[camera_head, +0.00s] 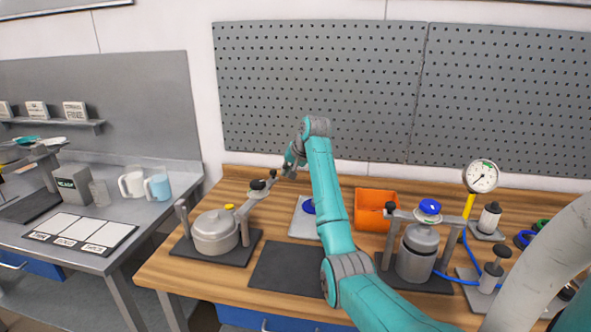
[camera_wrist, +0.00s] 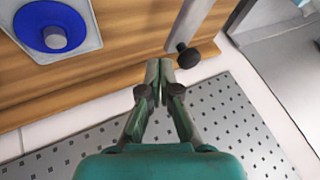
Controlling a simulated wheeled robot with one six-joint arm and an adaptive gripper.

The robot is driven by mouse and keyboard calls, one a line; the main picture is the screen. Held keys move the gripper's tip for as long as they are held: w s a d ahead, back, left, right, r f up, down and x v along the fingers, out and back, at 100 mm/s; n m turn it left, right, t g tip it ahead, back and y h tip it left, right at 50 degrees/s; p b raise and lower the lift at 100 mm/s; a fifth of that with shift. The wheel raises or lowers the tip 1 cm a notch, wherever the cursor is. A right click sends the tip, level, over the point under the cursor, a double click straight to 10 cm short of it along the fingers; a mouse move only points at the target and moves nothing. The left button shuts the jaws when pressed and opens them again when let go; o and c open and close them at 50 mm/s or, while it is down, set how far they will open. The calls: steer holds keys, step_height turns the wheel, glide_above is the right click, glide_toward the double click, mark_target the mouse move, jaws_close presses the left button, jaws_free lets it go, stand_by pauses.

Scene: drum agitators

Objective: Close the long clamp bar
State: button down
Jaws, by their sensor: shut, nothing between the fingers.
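The long clamp bar (camera_head: 251,200) is a grey bar with a black knob, on a post beside the lidded grey pot (camera_head: 214,231). It points away from the pot, toward the back right, and does not lie across the lid. In the wrist view the bar (camera_wrist: 197,20) ends with a black end knob (camera_wrist: 187,57). My gripper (camera_head: 287,174) is at the bar's far end. In the wrist view my gripper (camera_wrist: 159,68) has its fingertips together and empty, just left of the end knob, with a small gap in the picture. Whether they touch is unclear.
A second vessel (camera_head: 417,252) with its own clamp stands right of my arm. A grey plate with a blue round part (camera_wrist: 52,27), an orange bin (camera_head: 374,208) and a pegboard (camera_head: 318,85) are near. A dark mat (camera_head: 285,268) lies bare in front.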

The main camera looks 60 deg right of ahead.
steer(key=shift+w+a, duration=0.25)
steer(key=shift+w, duration=0.3)
steer(key=shift+w, duration=0.1)
